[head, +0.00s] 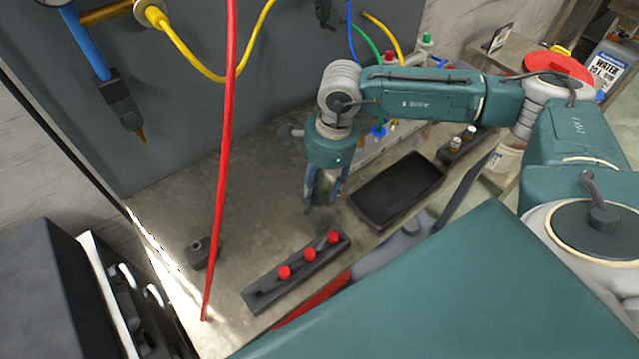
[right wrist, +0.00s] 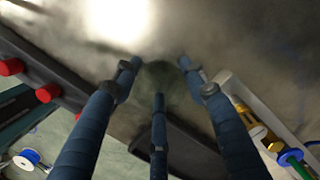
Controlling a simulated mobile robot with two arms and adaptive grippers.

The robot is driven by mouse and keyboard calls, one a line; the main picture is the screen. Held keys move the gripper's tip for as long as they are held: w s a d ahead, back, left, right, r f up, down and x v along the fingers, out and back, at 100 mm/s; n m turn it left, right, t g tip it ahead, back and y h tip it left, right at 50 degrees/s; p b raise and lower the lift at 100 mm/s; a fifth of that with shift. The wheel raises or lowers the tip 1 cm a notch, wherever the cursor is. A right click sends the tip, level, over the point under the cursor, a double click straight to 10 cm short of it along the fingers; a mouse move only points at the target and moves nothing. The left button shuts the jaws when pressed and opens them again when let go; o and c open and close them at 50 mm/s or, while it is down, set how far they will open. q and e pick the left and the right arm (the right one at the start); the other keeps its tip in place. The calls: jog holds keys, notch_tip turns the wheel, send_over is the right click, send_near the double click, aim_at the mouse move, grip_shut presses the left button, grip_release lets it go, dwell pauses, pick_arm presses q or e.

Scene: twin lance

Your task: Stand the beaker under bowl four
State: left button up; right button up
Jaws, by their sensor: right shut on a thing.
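My right gripper (head: 322,197) reaches down over the grey worktop, between the red-knobbed strip and the black tray. In the right wrist view its three blue fingers (right wrist: 160,78) close around a dim, greenish, see-through round thing (right wrist: 162,88), which seems to be the beaker. Its outline is faint, and I cannot tell whether it touches the worktop. In the head view the fingers largely hide it. I cannot make out any bowl marked four. My left gripper is not in view.
A dark strip with three red knobs (head: 310,256) lies at the front. A black tray (head: 397,188) is right of the gripper. A small dark block (head: 202,252) stands left. A red hose (head: 226,130) crosses the view. The worktop between block and gripper is clear.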

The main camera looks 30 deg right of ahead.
jog(key=shift+f, duration=0.1)
jog(key=shift+f, duration=0.1)
jog(key=o, duration=1)
jog(key=shift+o, duration=0.2)
